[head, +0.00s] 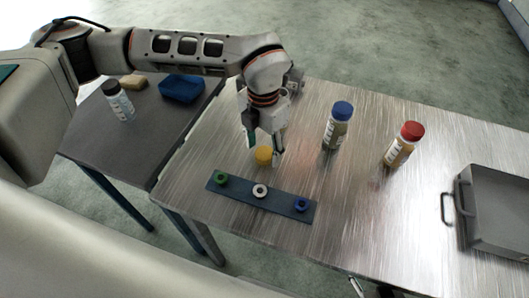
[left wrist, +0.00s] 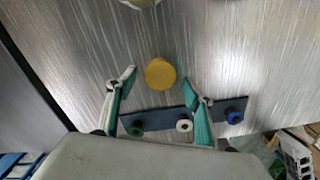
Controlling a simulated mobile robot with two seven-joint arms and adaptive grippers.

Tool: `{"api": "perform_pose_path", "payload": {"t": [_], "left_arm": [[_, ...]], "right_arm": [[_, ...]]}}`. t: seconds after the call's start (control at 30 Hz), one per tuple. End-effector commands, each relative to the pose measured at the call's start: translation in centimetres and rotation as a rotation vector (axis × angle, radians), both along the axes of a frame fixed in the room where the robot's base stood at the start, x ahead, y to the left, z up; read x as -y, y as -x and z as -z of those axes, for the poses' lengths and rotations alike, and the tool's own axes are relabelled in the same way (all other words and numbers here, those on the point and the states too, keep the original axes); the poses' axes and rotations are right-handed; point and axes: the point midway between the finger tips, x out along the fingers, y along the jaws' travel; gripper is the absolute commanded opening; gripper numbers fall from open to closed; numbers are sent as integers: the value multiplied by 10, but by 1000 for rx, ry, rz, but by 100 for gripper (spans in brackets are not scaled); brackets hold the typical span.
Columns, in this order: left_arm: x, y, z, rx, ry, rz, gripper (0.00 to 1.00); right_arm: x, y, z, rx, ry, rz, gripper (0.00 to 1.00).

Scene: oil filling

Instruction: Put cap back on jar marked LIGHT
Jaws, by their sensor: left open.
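A pale round thing (left wrist: 140,2), perhaps a jar, is cut off at that view's top edge. A blue-capped jar (head: 337,126) and a red-capped jar (head: 403,144) stand to the right. I cannot read a LIGHT label.
A dark blue strip (head: 290,206) with green, white and blue rings lies in front of the yellow cap. A grey tray (head: 461,209) with a handle stands at the far right. A black-capped bottle (head: 118,101), a blue item (head: 181,89) and a tan block (head: 133,81) sit on the side table.

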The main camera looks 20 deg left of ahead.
Motion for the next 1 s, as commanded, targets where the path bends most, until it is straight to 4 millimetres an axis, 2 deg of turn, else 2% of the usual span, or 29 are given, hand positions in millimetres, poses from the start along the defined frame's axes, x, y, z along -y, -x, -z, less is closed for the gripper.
{"api": "perform_pose_path", "payload": {"t": [0.13,0.47,0.6,1.0], "left_arm": [[0,0,12,0,0,-1,52],[0,0,12,1,0,0,52],[0,0,12,1,0,0,27],[0,0,11,1,0,0,25]], "right_arm": [[0,0,1,0,1,-1,52],[0,-1,0,1,1,0,52],[0,-1,0,2,1,0,52],[0,-1,-1,2,1,0,52]]}}
